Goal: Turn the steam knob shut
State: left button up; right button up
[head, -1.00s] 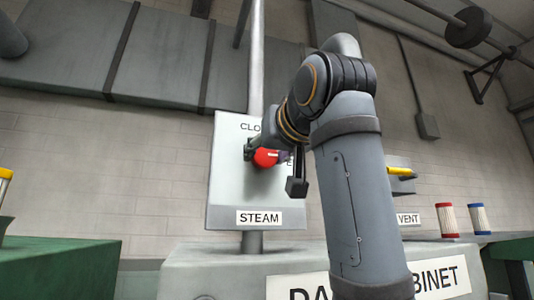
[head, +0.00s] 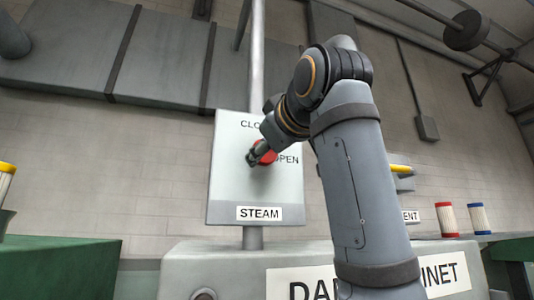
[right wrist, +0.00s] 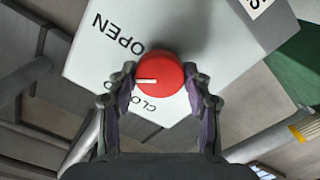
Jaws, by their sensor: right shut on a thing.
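The red steam knob (head: 268,157) sits on a pale grey panel (head: 230,190) labelled STEAM. In the head view my right gripper (head: 254,157) is at the knob and covers part of it. In the right wrist view the round knob (right wrist: 160,88) lies between the two fingers of my right gripper (right wrist: 163,85), which is shut on it. A white mark on the knob points left in that view. The word OPEN (right wrist: 118,33) is up and left of the knob. The word CLOSED is partly hidden beside it. My left gripper is not in view.
A grey cabinet (head: 225,265) stands below the panel. A yellow handle (head: 400,169) near the VENT label is partly hidden behind my right arm. Red-capped (head: 447,220) and blue-capped (head: 478,218) cylinders stand at the right. A vertical pipe (head: 257,60) rises behind the panel.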

jog(key=n+b, duration=0.1)
jog(key=n, duration=0.9)
jog(key=shift+f+n, duration=0.1)
jog(key=shift+n, duration=0.3)
dwell(0.3)
jog(key=o, duration=1.1)
jog(key=shift+o, duration=0.2)
jog(key=v, duration=1.2)
